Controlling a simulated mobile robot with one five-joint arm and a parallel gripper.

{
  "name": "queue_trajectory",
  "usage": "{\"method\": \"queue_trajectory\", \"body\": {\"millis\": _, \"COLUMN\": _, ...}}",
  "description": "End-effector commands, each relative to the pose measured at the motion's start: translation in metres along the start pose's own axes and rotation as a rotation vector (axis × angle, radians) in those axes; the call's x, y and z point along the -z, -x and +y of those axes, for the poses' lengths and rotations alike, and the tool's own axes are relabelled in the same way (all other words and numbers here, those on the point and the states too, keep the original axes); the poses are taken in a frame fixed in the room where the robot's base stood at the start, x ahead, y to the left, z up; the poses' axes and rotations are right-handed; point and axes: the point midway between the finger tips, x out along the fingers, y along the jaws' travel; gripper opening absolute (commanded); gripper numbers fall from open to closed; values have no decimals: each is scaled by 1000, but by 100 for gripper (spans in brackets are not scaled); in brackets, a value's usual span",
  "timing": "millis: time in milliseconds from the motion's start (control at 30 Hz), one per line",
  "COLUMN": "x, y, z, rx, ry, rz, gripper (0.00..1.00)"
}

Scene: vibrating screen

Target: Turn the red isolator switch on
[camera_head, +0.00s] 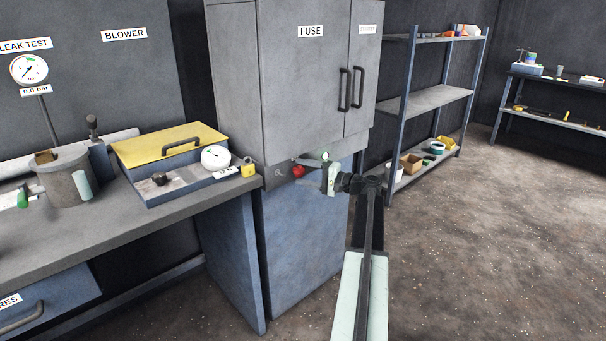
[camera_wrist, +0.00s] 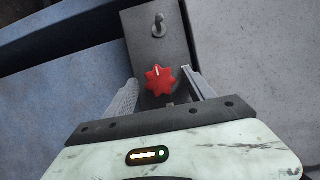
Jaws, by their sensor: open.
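The red isolator switch (camera_head: 298,171) is a star-shaped knob on the grey panel strip below the fuse cabinet. In the wrist view the knob (camera_wrist: 160,80) has a white mark near its top. My gripper (camera_head: 318,172) is beside the knob in the head view, pointing towards it. In the wrist view my gripper (camera_wrist: 165,92) has its two fingers apart, one on each side of the knob. I cannot tell whether either finger touches it. A grey hook or hasp (camera_wrist: 158,25) sits on the same plate beyond the knob.
The fuse cabinet (camera_head: 290,80) has two shut doors with black handles. Left of it a workbench (camera_head: 130,230) holds a yellow-lidded box (camera_head: 170,143), a round gauge (camera_head: 215,157) and a yellow padlock (camera_head: 248,168). Shelves (camera_head: 430,98) stand at the right, with open floor before them.

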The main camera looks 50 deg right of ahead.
Motion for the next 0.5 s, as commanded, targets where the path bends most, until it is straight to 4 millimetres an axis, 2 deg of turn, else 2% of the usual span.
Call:
{"method": "queue_trajectory", "body": {"millis": 300, "x": 0, "y": 56, "z": 0, "rx": 0, "ry": 0, "rz": 3, "gripper": 63}}
{"method": "queue_trajectory", "body": {"millis": 500, "x": 0, "y": 76, "z": 0, "rx": 0, "ry": 0, "rz": 1, "gripper": 63}}
